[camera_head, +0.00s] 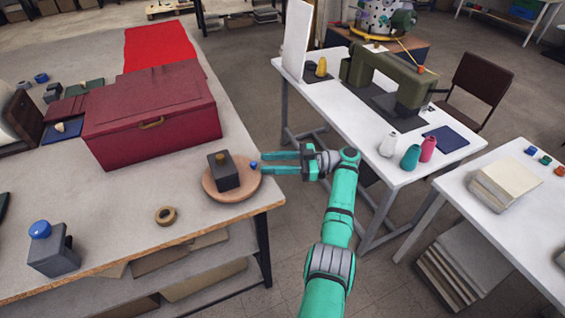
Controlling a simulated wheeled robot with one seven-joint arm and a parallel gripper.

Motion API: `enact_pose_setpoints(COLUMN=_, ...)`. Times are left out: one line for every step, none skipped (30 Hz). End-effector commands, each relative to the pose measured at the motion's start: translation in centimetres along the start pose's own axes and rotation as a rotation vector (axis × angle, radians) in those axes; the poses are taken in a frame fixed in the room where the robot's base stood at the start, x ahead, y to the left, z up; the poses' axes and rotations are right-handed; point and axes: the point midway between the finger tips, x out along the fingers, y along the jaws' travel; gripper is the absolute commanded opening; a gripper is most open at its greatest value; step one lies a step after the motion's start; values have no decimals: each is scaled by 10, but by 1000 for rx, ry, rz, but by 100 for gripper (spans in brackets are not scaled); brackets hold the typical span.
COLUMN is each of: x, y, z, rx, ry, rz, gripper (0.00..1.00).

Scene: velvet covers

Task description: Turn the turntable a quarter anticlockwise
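The turntable (211,189) is a round wooden disc near the right corner of the left workbench. A dark block (224,173) with a gold knob stands upright on it. A small blue peg (253,165) sits near the disc's right edge. My gripper (264,163) reaches in from the right, its two teal fingers apart with a gap between them. The fingertips are just right of the blue peg, roughly lined up with it. I cannot tell whether they touch the peg or the disc. Nothing is held.
A large red box (150,112) stands behind and left of the turntable. A tape roll (167,216) and a dark block with a blue knob (52,250) lie in front-left. The workbench (120,205) ends just right of the disc. A white sewing table (350,130) stands to the right.

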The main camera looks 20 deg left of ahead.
Motion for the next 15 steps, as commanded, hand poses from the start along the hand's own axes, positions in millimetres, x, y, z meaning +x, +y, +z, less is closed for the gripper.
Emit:
enact_pose_setpoints(x=-10, y=1, z=-1, rx=3, ry=-1, rz=3, gripper=37)
enact_pose_setpoints(x=-16, y=1, z=0, rx=3, ry=-1, rz=2, gripper=37)
enact_pose_setpoints(x=-22, y=1, z=-1, rx=2, ry=-1, rz=1, gripper=37)
enact_pose_setpoints(x=-27, y=0, z=-1, rx=3, ry=0, rz=1, gripper=37)
enact_pose_setpoints(x=-30, y=1, z=0, rx=2, ry=0, rz=2, gripper=37)
enact_pose_setpoints(x=-34, y=1, z=0, rx=2, ry=-1, rz=2, gripper=37)
enact_pose_setpoints(x=-37, y=1, z=0, rx=3, ry=-1, rz=1, gripper=37)
enact_pose_setpoints(x=-39, y=1, z=0, rx=3, ry=-2, rz=1, gripper=37)
enact_pose_setpoints(x=-42, y=1, z=1, rx=2, ry=-1, rz=0, gripper=37)
enact_pose_setpoints(x=-44, y=1, z=0, rx=2, ry=-1, rz=0, gripper=37)
enact_pose_setpoints(x=-45, y=1, z=0, rx=2, ry=-1, rz=0, gripper=37)
enact_pose_setpoints(x=-47, y=0, z=0, rx=2, ry=-1, rz=0, gripper=37)
enact_pose_setpoints(x=-48, y=0, z=0, rx=2, ry=-1, rz=0, gripper=37)
enact_pose_setpoints(x=-48, y=0, z=1, rx=2, ry=-1, rz=0, gripper=37)
enact_pose_setpoints(x=-49, y=0, z=1, rx=1, ry=-1, rz=-1, gripper=37)
